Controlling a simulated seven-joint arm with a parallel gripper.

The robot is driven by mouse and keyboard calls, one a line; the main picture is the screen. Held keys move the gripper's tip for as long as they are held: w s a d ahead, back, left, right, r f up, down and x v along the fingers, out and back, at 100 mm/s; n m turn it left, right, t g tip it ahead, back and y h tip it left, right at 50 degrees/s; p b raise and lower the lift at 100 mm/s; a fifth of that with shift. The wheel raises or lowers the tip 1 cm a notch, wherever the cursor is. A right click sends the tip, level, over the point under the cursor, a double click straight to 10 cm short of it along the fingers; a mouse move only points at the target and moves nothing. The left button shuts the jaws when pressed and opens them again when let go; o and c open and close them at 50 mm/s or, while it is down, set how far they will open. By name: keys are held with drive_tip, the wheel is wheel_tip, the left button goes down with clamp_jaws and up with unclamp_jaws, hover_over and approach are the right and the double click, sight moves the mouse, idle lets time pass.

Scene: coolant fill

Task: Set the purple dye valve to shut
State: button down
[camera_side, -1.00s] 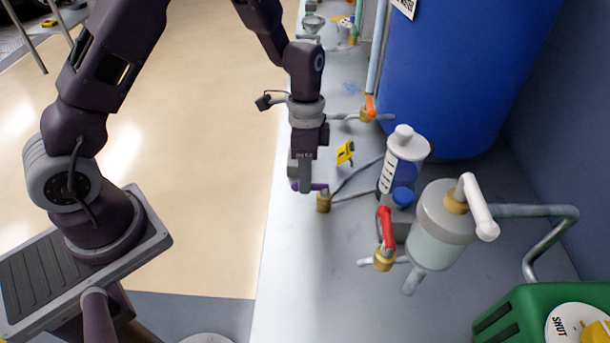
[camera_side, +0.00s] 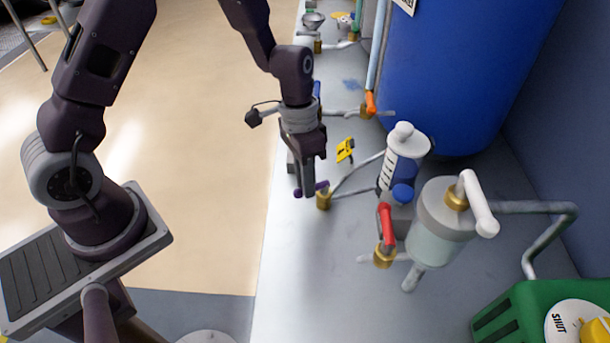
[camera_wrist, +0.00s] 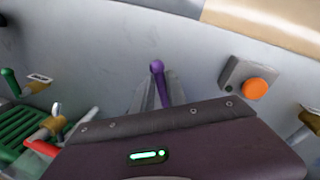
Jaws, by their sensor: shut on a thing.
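The purple valve handle (camera_side: 321,186) sits on a small brass valve body (camera_side: 323,202) on the pipe near the bench's left edge. My gripper (camera_side: 308,191) points down at the handle with its fingers closed around it. Purple shows on both sides of the fingers in the side view. In the wrist view the purple handle (camera_wrist: 157,70) lies between the two grey fingers (camera_wrist: 160,92), its rounded end sticking out past them. The brass body is hidden in the wrist view.
A red-handled valve (camera_side: 386,226) and a clear vessel with a white handle (camera_side: 440,235) stand to the right. A yellow tag (camera_side: 345,150), an orange-handled valve (camera_side: 370,104) and a blue tank (camera_side: 460,70) are behind. An orange button (camera_wrist: 258,90) is at right in the wrist view.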

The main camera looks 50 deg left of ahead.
drive_tip(key=n, duration=0.1)
drive_tip(key=d+n, duration=0.1)
drive_tip(key=shift+s+n+t, duration=0.2)
drive_tip(key=shift+n+t, duration=0.1)
drive_tip(key=shift+n, duration=0.1)
drive_tip(key=n, duration=0.1)
drive_tip(key=d+n, duration=0.1)
drive_tip(key=n, duration=0.1)
drive_tip(key=shift+d+n+t, duration=0.15)
drive_tip(key=shift+n+t, duration=0.15)
drive_tip(key=n, duration=0.1)
drive_tip(key=d+n, duration=0.1)
drive_tip(key=shift+w+n+t, duration=0.1)
drive_tip(key=shift+n+t, duration=0.2)
drive_tip(key=shift+w+d+n+t, duration=0.2)
drive_tip(key=shift+d+n, duration=0.1)
drive_tip(key=shift+n, duration=0.6)
drive_tip(key=shift+w+d+n+t, duration=0.15)
drive_tip(key=shift+d+n, duration=0.1)
drive_tip(key=shift+n, duration=0.65)
drive_tip(key=shift+r, duration=0.1)
drive_tip(key=c, duration=1.3)
unclamp_jaws()
drive_tip(key=shift+c, duration=0.2)
drive_tip(key=d+v, duration=0.1)
drive_tip(key=v, duration=0.6)
drive_tip(key=shift+a, duration=0.35)
